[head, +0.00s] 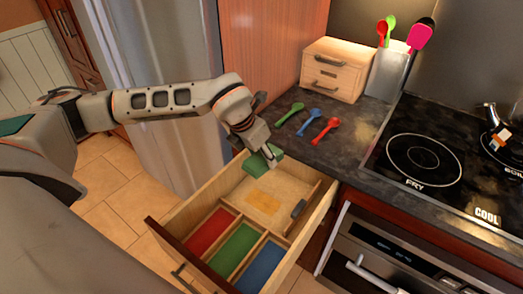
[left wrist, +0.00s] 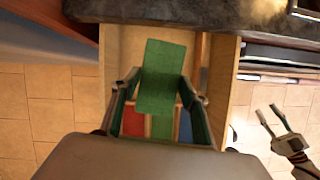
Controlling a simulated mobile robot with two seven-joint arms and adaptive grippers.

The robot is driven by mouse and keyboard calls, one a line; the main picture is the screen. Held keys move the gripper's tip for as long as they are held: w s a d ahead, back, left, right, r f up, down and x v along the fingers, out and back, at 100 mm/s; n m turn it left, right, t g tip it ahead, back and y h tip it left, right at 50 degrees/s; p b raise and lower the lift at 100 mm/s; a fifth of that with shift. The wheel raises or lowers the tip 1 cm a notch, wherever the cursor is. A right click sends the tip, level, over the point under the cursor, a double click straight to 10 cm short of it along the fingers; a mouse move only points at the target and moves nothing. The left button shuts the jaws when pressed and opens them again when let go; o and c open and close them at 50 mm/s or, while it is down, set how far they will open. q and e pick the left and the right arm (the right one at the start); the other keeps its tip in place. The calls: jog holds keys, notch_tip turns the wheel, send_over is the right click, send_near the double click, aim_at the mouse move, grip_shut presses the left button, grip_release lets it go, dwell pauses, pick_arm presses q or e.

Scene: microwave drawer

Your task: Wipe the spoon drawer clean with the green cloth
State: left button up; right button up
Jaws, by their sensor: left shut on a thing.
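The spoon drawer (head: 205,268) is pulled open under the counter. Its front holds red (head: 209,231), green (head: 237,249) and blue (head: 262,266) compartments. The wooden compartment behind them has a yellow-orange stain (head: 262,202) on its floor. My left gripper (head: 262,150) is shut on the green cloth (head: 263,161) at the drawer's back end; I cannot tell whether the cloth touches the floor. In the left wrist view the cloth (left wrist: 160,80) covers part of the drawer. My right gripper (left wrist: 272,120) shows there, open and empty, right of the drawer.
Green (head: 290,113), blue (head: 312,115) and red (head: 326,130) spoons lie on the counter. A small wooden box (head: 334,68) and a utensil holder (head: 386,76) stand behind them. The stove (head: 440,155) is at right. A dark object (head: 298,209) is in the drawer's right side.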

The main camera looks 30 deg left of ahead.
pick_arm(q)
jog(key=shift+f+b, duration=0.4)
jog(key=shift+f, duration=0.95)
jog(key=shift+f+b, duration=0.65)
jog(key=shift+f, duration=0.1)
jog(key=shift+f+b, duration=3.05)
jog(key=shift+f, duration=1.9)
jog(key=shift+w+a+f+b, duration=0.15)
jog(key=shift+a+f+b, duration=0.75)
jog(key=shift+a+f, duration=0.7)
jog(key=shift+w+a+f+b, duration=0.15)
jog(key=shift+a+f+b, duration=0.2)
jog(key=shift+a+f, duration=0.3)
pick_arm(e)
notch_tip(320, 180, down, 9)
jog(key=shift+w+a, duration=0.25)
jog(key=shift+a, duration=0.05)
pick_arm(q)
jog(key=shift+r, duration=0.1)
pick_arm(e)
jog(key=shift+s+f, duration=0.15)
jog(key=shift+s, duration=0.05)
